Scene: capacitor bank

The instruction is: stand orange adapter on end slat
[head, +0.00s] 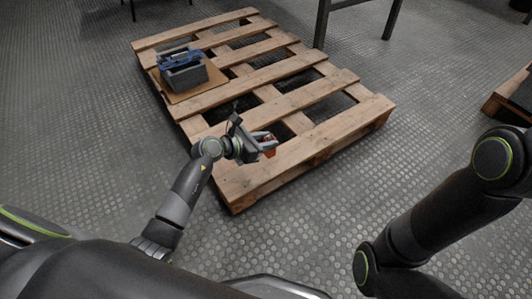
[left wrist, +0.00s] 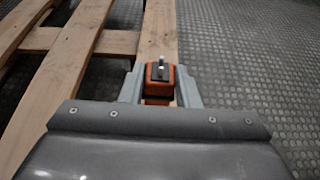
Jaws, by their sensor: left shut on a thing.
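The orange adapter (left wrist: 160,73) sits between the two fingers of my left gripper (left wrist: 160,88). It has a dark top face with a small light pin sticking up. In the head view my left gripper (head: 269,142) is over the near end slat (head: 308,147) of the wooden pallet, and only a bit of the orange adapter (head: 270,152) shows beside the fingers. The end slat also shows behind the adapter in the left wrist view (left wrist: 160,30). I cannot tell whether the adapter touches the wood. My right gripper is out of view; only my right arm shows.
On the pallet's far left part, a grey box (head: 186,76) with blue items stands on a brown board (head: 205,92). Open gaps lie between the slats. Another pallet (head: 507,97) with a dark thing is at the right edge. Dark metal legs (head: 321,24) stand behind.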

